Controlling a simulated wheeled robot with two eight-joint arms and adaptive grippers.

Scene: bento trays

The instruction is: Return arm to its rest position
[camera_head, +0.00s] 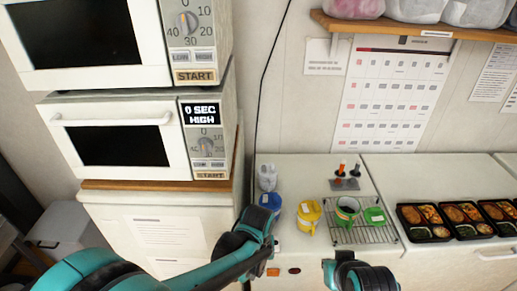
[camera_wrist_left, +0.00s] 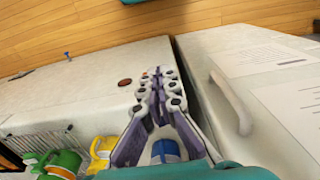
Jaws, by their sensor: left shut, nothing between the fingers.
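My left arm (camera_head: 195,275) reaches in from the lower left in the head view, its dark wrist end (camera_head: 250,232) in front of the blue mug (camera_head: 270,201). In the left wrist view my left gripper (camera_wrist_left: 162,76) is shut and empty, its fingers together in front of the cabinet faces. The blue mug (camera_wrist_left: 166,150) shows between the finger links there, partly hidden. Part of my right arm (camera_head: 358,274) shows at the bottom of the head view; its fingers cannot be made out.
Two stacked microwaves (camera_head: 112,140) stand at left. A yellow mug (camera_head: 308,214) stands on the counter, beside a wire rack (camera_head: 362,232) with a green mug (camera_head: 374,216) and another mug (camera_head: 346,209). Bento trays (camera_head: 424,222) line the right. A cabinet handle (camera_wrist_left: 232,104) juts out.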

